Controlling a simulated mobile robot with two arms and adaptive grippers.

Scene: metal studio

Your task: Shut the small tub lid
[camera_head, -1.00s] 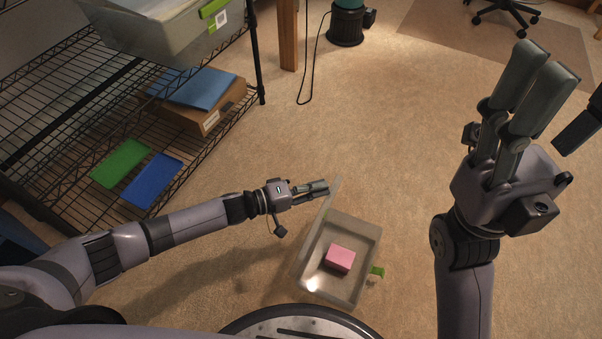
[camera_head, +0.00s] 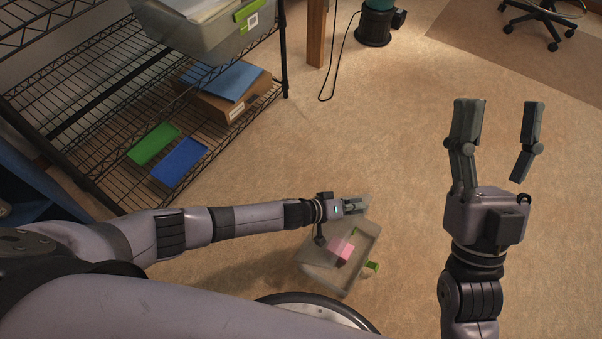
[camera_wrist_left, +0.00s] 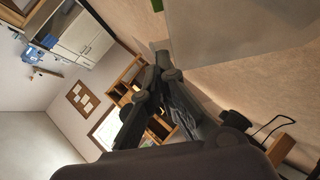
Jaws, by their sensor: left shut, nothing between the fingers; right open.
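The small clear tub (camera_head: 365,247) stands on the floor with a pink block (camera_head: 344,250) inside and a green latch (camera_head: 371,267) on its right side. Its see-through lid (camera_head: 340,233) is tilted over the left part of the tub, partly open. My left gripper (camera_head: 362,205) is shut and empty at the far edge of the lid; I cannot tell if it touches. In the left wrist view a pale panel, likely the lid (camera_wrist_left: 235,30), lies beside the shut fingers (camera_wrist_left: 158,65). My right gripper (camera_head: 500,120) is open and empty, raised to the right of the tub.
A black wire shelf (camera_head: 90,90) on the left holds a large grey bin (camera_head: 200,38), a cardboard box (camera_head: 228,105), a green tray (camera_head: 153,144) and a blue tray (camera_head: 180,161). The carpet (camera_head: 390,130) beyond the tub is clear.

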